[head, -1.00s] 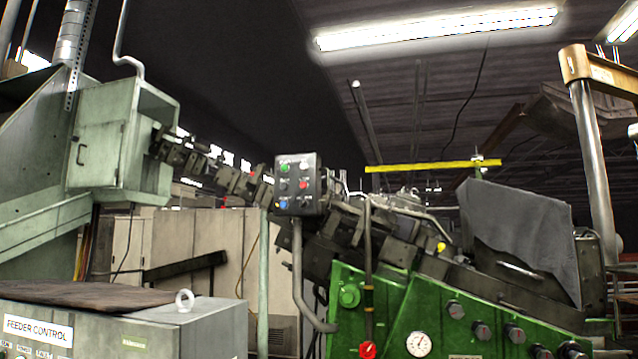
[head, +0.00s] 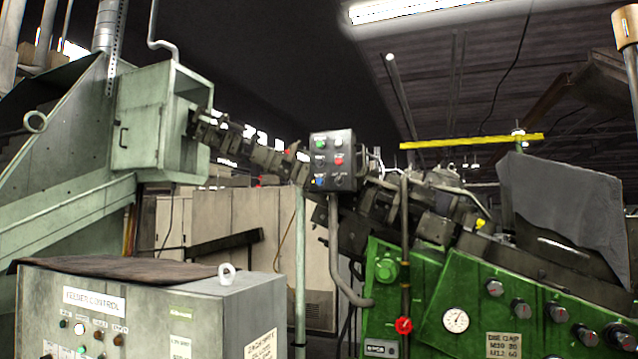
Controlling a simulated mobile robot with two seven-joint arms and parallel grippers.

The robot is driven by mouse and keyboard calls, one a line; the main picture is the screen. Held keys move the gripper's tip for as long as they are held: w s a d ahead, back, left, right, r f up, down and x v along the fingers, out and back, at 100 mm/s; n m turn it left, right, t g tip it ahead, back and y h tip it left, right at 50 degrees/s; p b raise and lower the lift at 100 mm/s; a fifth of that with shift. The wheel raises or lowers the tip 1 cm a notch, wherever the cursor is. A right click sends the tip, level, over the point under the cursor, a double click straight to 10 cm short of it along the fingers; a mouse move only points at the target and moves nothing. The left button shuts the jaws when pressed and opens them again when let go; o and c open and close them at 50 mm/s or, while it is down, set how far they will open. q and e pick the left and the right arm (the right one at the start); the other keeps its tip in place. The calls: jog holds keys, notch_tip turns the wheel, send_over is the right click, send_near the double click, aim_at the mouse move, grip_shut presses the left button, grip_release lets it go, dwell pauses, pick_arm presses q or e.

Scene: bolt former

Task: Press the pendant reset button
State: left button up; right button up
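The pendant (head: 332,161) is a dark box with several buttons, hanging on a bent grey pipe near the middle of the head view. A green button (head: 320,144) is at its upper left and a red one (head: 339,161) is at its right. A blue button (head: 320,182) is at its lower left, with a small yellow spot beside it. The button labels are too small to read, so I cannot tell which one is reset. Neither of my grippers is in view.
A feeder control cabinet (head: 150,310) stands at the lower left, with a lifting eye and a brown mat on top. The green machine (head: 480,300) with a gauge and knobs fills the lower right. A pale green post (head: 299,270) stands left of the pendant's pipe.

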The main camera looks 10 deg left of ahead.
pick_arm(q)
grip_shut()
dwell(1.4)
